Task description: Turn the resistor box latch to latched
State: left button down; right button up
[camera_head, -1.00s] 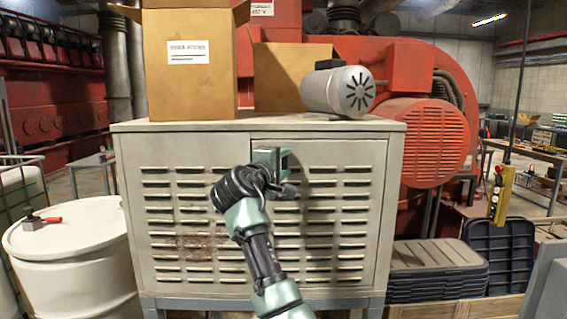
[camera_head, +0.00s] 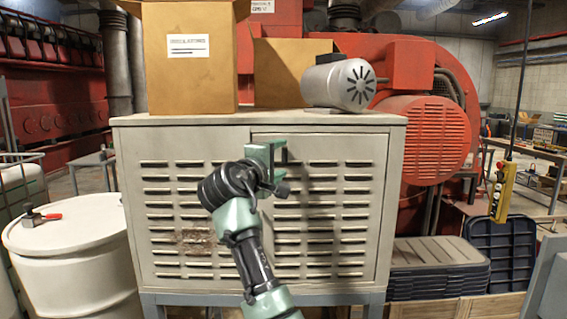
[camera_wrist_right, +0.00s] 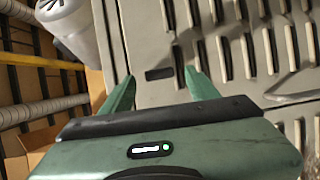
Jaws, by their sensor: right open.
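The resistor box (camera_head: 330,160) is a pale grey louvred cabinet with a door on its right half. My right gripper (camera_head: 266,153) is in front of the door's upper left corner and hides part of it. In the right wrist view the gripper (camera_wrist_right: 158,82) is open, its two green fingers apart with nothing held. A small dark rectangular part (camera_wrist_right: 160,73) on the cabinet face shows between the fingers; it may be the latch, and its turned position cannot be told. The latch cannot be made out in the head view. My left gripper is not in view.
Cardboard boxes (camera_head: 190,75) and a grey motor (camera_head: 338,82) stand on the cabinet top. A white drum (camera_head: 75,250) stands at the left. Stacked dark trays (camera_head: 435,268) and a hanging yellow pendant (camera_head: 502,190) are at the right.

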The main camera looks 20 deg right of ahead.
jog(key=b+v, duration=0.1)
jog(key=v, duration=0.3)
jog(key=shift+s+a, duration=0.1)
